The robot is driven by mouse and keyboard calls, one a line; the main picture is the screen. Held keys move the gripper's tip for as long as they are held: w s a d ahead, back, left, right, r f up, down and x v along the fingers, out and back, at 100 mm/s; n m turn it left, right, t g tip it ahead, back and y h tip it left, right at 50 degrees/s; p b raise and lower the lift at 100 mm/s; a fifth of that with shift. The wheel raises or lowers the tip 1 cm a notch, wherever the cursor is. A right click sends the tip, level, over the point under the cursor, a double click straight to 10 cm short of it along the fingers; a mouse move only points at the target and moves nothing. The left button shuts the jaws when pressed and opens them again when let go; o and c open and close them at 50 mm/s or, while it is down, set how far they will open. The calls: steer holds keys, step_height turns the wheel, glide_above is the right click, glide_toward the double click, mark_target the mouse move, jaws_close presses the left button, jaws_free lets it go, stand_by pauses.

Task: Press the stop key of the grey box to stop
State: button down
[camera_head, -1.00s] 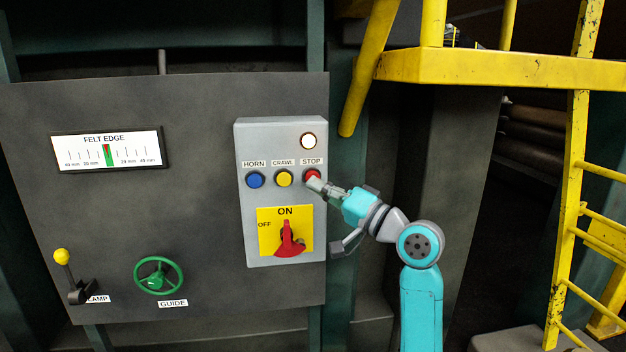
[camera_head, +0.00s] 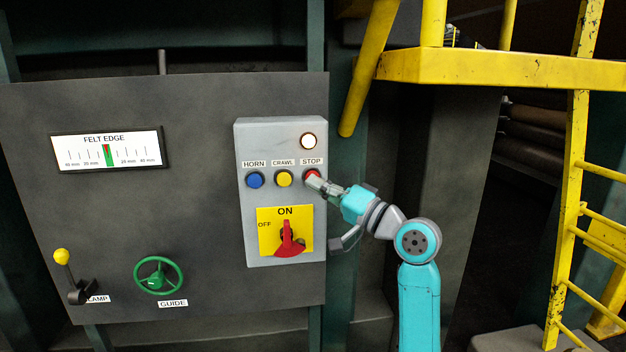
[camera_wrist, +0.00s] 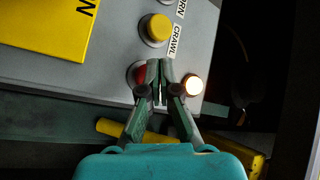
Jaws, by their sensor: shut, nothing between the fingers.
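The grey box (camera_head: 246,222) is fixed on a dark panel and carries a blue HORN key (camera_head: 255,180), a yellow CRAWL key (camera_head: 284,179) and a red STOP key (camera_head: 311,173). My gripper (camera_head: 311,182) is shut and empty, its tips at the lower right edge of the STOP key and covering part of it. In the wrist view the shut fingertips (camera_wrist: 159,64) lie over the right part of the red key (camera_wrist: 141,75). Whether they touch it or press it in, I cannot tell. The yellow key (camera_wrist: 158,27) shows clear of the fingers.
A lit white lamp (camera_head: 308,141) is above the STOP key. A red rotary switch (camera_head: 289,243) on a yellow plate, set at ON, is below. A green guide wheel (camera_head: 158,275) and a yellow-knobbed lever (camera_head: 66,272) are at left. A yellow platform (camera_head: 500,68) is at right.

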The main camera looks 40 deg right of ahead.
steer(key=shift+w+d, duration=0.25)
steer(key=shift+w, duration=0.15)
stand_by(0.6)
steer(key=shift+s, duration=0.1)
steer(key=shift+s+a, duration=0.5)
steer(key=shift+s, duration=0.2)
steer(key=shift+s+a, duration=0.7)
steer(key=shift+s, duration=0.35)
steer(key=shift+s+a, duration=0.7)
steer(key=shift+s, duration=0.3)
